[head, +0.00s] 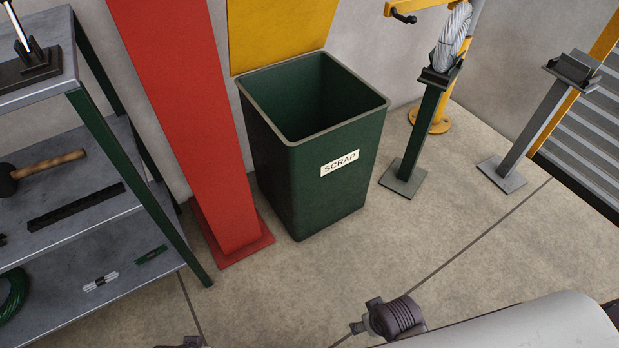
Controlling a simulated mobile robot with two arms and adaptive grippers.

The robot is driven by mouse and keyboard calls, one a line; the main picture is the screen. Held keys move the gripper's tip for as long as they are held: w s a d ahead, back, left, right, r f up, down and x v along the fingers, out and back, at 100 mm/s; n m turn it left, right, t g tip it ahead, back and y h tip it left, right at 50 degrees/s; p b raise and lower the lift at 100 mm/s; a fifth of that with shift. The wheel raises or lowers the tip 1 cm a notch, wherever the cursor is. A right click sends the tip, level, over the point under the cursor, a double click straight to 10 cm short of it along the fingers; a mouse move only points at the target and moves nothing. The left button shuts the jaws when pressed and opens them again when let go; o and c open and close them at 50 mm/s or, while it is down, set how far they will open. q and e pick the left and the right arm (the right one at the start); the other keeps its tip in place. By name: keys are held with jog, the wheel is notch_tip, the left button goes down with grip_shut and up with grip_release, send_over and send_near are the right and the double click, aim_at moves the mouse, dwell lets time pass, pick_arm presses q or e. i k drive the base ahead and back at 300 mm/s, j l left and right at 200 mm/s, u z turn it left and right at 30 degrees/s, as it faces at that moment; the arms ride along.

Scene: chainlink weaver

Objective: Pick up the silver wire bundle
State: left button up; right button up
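A small silver wire bundle (100,281) lies on the lower shelf of the rack at the left of the head view. It has a dark band around its middle. A similar green bundle (151,254) lies to its right and further back on the same shelf. No gripper of mine can be made out in the head view, and nothing touches the silver bundle.
The grey shelf rack (90,225) has a green post in front of the shelf's right end. A red column (190,130) and a green scrap bin (315,185) stand right of it. A green coil (12,295) lies left of the bundle. Floor (290,285) is clear before the bin.

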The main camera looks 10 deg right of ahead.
aim_at(99, 281)
jog(key=u, duration=1.5)
jog(key=i+j+z, duration=0.1)
jog(key=z, duration=0.25)
jog(key=j+z, duration=0.45)
jog(key=z, duration=0.25)
jog(key=i, duration=0.05)
